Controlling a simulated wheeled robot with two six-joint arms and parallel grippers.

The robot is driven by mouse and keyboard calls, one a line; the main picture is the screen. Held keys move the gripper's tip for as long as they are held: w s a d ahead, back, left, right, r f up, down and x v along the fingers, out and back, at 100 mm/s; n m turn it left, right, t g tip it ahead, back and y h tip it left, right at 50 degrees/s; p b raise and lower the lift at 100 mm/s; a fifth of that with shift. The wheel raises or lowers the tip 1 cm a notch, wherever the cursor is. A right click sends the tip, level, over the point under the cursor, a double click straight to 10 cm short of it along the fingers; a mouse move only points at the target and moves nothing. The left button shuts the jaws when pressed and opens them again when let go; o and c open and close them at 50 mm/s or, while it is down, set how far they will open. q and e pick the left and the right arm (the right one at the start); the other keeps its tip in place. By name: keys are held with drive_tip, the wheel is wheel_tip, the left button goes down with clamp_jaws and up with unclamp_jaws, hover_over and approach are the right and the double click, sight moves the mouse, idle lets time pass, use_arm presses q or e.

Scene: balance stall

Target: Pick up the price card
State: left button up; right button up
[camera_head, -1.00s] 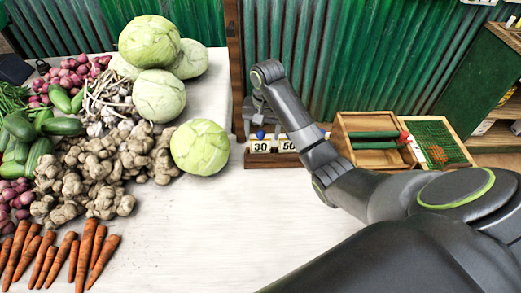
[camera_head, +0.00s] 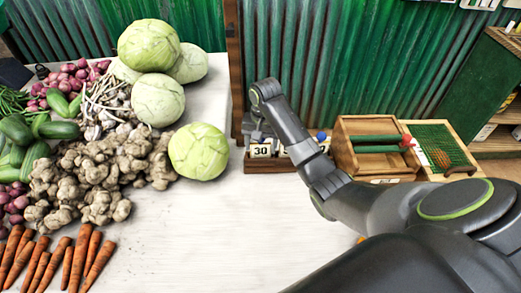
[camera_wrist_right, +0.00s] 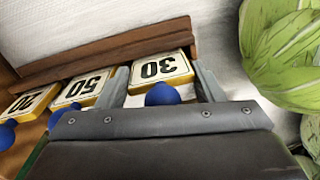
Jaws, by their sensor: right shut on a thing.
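The price card reading 30 (camera_head: 261,150) is a small white card with a yellow edge and a blue knob. It stands at the left end of a wooden rack (camera_head: 270,166), and no lift off the rack shows. My right gripper (camera_head: 260,134) is down over this card. In the right wrist view its two grey fingers (camera_wrist_right: 163,86) are on either side of the 30 card (camera_wrist_right: 160,67), shut on it. The 50 card (camera_wrist_right: 84,87) and another card (camera_wrist_right: 35,102) stand beside it. My forearm partly hides the rack in the head view. My left gripper is out of view.
A cabbage (camera_head: 198,152) sits close left of the rack, with a vegetable pile beyond. A wooden post (camera_head: 234,70) rises behind. A wooden crate (camera_head: 370,125) and a green-mesh tray (camera_head: 440,148) are to the right. The white tabletop (camera_head: 200,235) in front is clear.

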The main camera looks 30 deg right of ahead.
drive_tip(key=shift+r, duration=0.4)
wheel_tip(320, 180, up, 8)
drive_tip(key=p, duration=0.6)
drive_tip(key=shift+r, duration=0.2)
drive_tip(key=shift+r+p, duration=0.65)
drive_tip(key=shift+p, duration=0.15)
drive_tip(key=shift+r+p, duration=1.55)
drive_tip(key=shift+p, duration=1)
use_arm(q)
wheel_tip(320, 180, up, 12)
drive_tip(key=b, duration=0.1)
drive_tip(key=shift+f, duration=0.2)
use_arm(e)
drive_tip(key=shift+f, duration=0.6)
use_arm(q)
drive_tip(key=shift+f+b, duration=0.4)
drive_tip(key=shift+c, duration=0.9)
use_arm(e)
drive_tip(key=shift+f, duration=0.35)
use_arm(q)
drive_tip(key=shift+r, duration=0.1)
